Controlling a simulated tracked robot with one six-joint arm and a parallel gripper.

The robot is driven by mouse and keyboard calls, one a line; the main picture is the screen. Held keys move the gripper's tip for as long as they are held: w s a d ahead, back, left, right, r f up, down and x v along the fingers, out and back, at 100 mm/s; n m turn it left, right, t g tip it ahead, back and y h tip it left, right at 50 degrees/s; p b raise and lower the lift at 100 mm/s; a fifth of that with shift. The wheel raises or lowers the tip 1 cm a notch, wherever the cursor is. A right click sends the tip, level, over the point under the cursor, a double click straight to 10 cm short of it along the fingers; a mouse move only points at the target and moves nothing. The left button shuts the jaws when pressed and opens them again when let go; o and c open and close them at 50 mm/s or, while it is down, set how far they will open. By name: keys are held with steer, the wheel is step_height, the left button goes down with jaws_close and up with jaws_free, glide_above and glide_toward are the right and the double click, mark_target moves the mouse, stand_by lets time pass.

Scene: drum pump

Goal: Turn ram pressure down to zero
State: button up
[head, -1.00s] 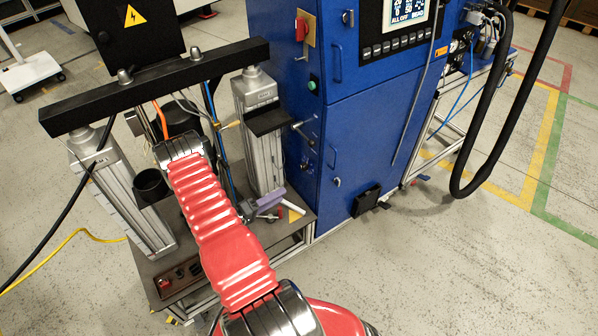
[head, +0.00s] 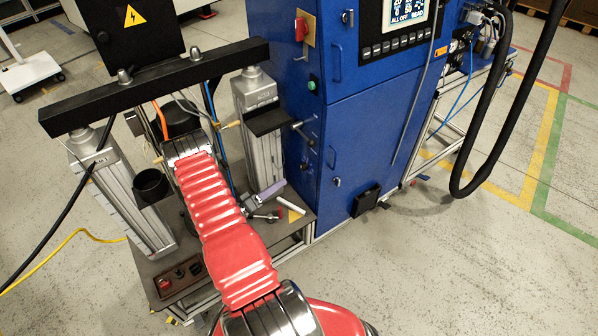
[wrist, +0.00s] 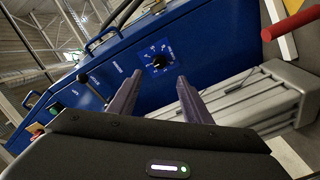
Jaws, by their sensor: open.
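The pressure dial (wrist: 158,60) is a dark round knob with white scale marks on the blue cabinet's side panel, seen in the wrist view. Its exact setting is too small to read. My gripper (wrist: 160,77) has two purple-grey fingers, open and empty. In the picture, the dial lies between and just beyond the fingertips, and I see no contact. In the head view, my gripper (head: 271,189) is low beside the right silver column, left of the cabinet.
The blue cabinet (head: 365,130) also carries black-knobbed levers; one black knob (wrist: 83,78) shows left of the dial. The right silver column (head: 258,130) stands close to my gripper. A black crossbar (head: 160,85) spans above my arm.

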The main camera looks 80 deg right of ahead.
mark_target(302, 169)
steer(key=x, duration=1.1)
steer(key=shift+s+d, duration=0.25)
steer(key=shift+d, duration=0.05)
steer(key=c, duration=1.1)
